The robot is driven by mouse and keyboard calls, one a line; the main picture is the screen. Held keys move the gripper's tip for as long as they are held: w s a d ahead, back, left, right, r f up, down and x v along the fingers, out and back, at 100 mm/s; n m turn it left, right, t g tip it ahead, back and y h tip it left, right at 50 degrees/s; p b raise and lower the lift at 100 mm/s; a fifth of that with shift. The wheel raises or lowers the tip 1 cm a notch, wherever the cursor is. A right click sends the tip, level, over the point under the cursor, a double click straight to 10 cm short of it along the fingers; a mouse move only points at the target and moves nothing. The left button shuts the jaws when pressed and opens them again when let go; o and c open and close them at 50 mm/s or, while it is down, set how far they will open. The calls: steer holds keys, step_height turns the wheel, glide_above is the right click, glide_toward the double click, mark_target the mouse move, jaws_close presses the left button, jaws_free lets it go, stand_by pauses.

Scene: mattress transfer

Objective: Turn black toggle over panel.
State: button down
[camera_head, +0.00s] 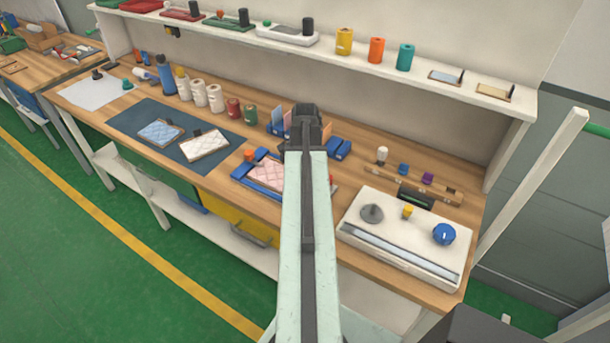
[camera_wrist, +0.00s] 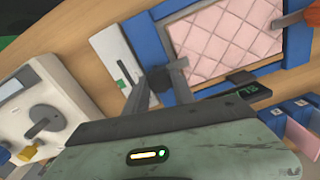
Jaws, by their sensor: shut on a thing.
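In the wrist view, my gripper (camera_wrist: 160,86) has its two fingers closed on a dark knob-like piece, the black toggle (camera_wrist: 158,76). In the head view, my arm covers the gripper, the toggle and the panel.
A blue frame (camera_wrist: 156,40) holding a pink quilted pad (camera_wrist: 228,38) adjoins the gripper; it also shows in the head view (camera_head: 256,181). A white device (camera_head: 405,243) with a blue knob stands to the right. A shelf (camera_head: 440,88) runs above the bench's back.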

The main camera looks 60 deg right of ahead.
stand_by(0.5)
steer(key=c, duration=1.1)
jaws_free()
steer(key=shift+o, duration=0.2)
step_height(320, 180, up, 8)
steer(key=p, duration=0.8)
steer(key=shift+f, duration=0.1)
